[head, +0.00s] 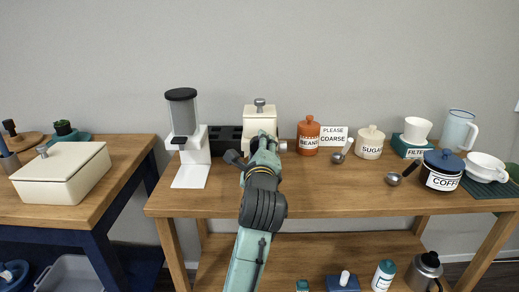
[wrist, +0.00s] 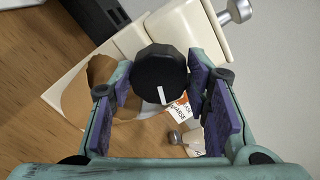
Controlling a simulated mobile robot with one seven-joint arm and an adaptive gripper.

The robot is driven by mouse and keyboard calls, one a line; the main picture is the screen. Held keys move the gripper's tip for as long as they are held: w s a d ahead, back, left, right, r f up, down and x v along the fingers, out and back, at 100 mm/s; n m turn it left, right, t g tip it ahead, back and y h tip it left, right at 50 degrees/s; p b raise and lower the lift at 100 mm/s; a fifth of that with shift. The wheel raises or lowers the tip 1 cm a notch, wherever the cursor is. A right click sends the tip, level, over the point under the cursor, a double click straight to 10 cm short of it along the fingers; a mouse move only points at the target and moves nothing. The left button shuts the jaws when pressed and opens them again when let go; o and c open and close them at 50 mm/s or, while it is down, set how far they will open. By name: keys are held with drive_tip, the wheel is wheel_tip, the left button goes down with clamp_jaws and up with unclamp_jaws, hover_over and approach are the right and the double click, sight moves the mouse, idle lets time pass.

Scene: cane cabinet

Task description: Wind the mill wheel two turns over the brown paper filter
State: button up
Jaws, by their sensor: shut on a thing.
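The cream mill (head: 258,118) stands at the back of the middle table, with a metal fitting on its lid. In the wrist view, its cream body (wrist: 182,30) fills the top. The black wheel (wrist: 161,84) with a white index line sits between my purple-padded fingers. My gripper (wrist: 160,76) is shut on this wheel; the line points down and slightly right in the picture. In the head view my arm hides the wheel and the filter.
A white-and-grey machine (head: 190,138) stands left of the mill. The BEANS jar (head: 308,137), COARSE card (head: 334,136) and SUGAR jar (head: 370,144) stand to the right. The COFFEE pot (head: 442,172) is farther right.

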drive_tip(key=shift+r, duration=0.15)
drive_tip(key=o, duration=1.2)
drive_tip(key=shift+c, duration=0.2)
drive_tip(key=s, duration=0.7)
drive_tip(key=shift+s, duration=0.25)
